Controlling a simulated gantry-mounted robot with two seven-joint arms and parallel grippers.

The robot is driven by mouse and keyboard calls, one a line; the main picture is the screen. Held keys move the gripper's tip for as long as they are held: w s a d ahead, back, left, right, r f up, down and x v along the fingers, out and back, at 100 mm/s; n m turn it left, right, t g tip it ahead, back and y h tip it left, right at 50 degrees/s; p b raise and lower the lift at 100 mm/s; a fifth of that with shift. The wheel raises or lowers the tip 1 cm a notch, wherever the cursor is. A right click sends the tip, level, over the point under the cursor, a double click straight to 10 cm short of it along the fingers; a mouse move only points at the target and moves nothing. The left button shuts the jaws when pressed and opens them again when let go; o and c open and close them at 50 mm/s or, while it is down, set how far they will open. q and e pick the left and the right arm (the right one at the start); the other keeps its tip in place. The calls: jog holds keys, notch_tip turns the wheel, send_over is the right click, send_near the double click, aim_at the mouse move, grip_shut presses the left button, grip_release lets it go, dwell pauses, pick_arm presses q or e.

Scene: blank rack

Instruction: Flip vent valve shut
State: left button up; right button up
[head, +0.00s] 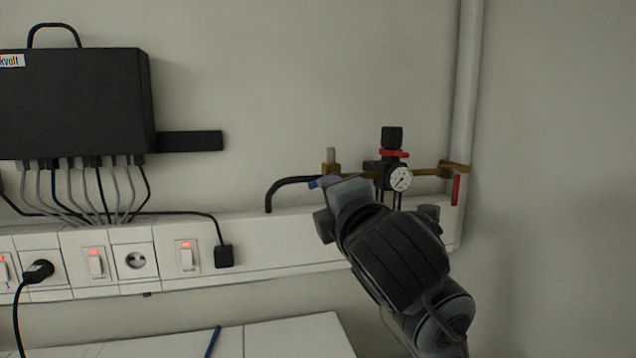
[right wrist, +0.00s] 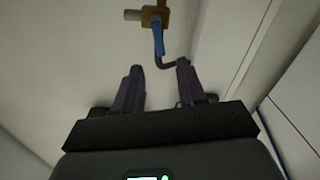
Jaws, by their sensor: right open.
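A small brass valve (head: 331,168) with an upright stub is on the pipework at the wall. Its blue lever (head: 312,184) shows only in part in the head view. In the right wrist view the brass body (right wrist: 155,16) is at the top, and the blue lever (right wrist: 158,40) points down toward the gap between my fingers. My right gripper (right wrist: 160,70) is open, with the lever just beyond its fingertips and apart from them. In the head view my right wrist (head: 345,198) hides the fingers. My left gripper is not in view.
A black regulator (head: 391,170) with a round gauge (head: 401,179) stands close right of the valve. A red lever (head: 455,190) hangs farther right. A black hose (head: 283,186) bends down at the left. The white trunking (head: 290,255) with sockets runs below.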

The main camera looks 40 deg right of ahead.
jog(key=p+x, duration=0.2)
jog(key=x, duration=0.6)
jog(key=shift+w+d, duration=0.1)
jog(key=shift+w, duration=0.05)
jog(key=shift+c, duration=0.4)
grip_shut()
